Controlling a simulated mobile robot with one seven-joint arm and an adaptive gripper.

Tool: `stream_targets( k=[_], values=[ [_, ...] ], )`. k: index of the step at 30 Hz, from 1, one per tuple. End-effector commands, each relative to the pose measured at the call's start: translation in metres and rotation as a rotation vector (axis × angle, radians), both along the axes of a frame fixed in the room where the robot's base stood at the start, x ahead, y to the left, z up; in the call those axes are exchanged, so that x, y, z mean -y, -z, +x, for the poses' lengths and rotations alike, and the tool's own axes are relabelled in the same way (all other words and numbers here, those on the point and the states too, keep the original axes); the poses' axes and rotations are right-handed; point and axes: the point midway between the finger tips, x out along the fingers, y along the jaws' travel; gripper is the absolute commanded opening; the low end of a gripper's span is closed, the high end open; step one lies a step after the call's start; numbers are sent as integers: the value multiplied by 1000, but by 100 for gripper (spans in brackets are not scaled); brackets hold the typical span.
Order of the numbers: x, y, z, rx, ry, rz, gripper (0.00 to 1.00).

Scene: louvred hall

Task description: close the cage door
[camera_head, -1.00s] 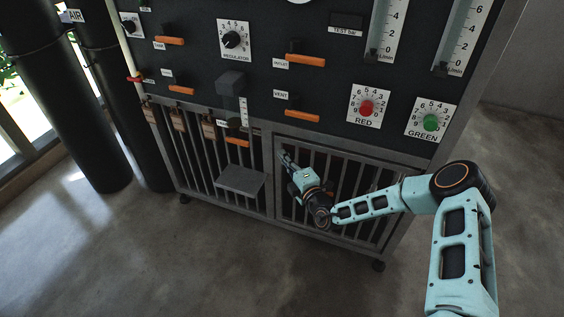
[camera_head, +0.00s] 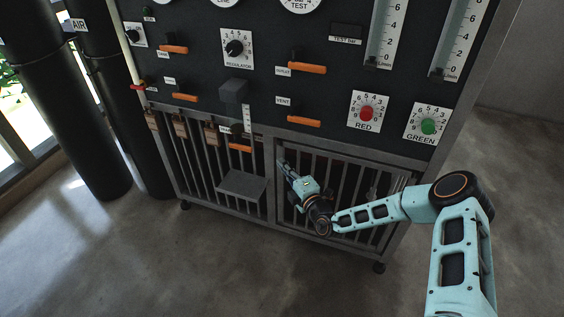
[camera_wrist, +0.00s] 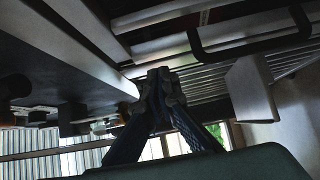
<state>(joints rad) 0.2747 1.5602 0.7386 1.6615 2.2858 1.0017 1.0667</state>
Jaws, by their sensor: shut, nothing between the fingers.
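The cage door (camera_head: 345,165) is the barred grey panel at the lower right of the dark cabinet. It lies close to its frame; I cannot tell whether it is fully shut. My gripper (camera_head: 282,163) is in front of the door's upper left corner, by the upright between the two barred sections. Its fingers are shut and empty, and contact with the door is unclear. In the wrist view my gripper (camera_wrist: 161,82) has its fingertips together close to pale bars, with a black bent handle (camera_wrist: 242,55) beyond. My arm hides part of the door's lower bars.
The left barred section (camera_head: 188,165) has a grey box (camera_head: 241,187) in front of it and brown tags (camera_head: 180,126) along its top. Orange levers (camera_head: 304,122) stick out above the door. Black columns (camera_head: 85,130) stand at left. The floor in front is clear.

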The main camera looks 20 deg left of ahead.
Motion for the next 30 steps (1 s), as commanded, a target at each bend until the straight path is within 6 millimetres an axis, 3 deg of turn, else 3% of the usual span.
stream_targets(
  k=[3,9,15,26,30],
  values=[
    [6,0,-8,-6,-3,-1,0],
    [38,-1,-47,-8,-5,0,0],
    [58,1,-72,-6,-8,-1,0],
    [66,2,-83,-1,-13,-5,0],
    [64,-7,-89,77,-75,-77,0]
  ],
)
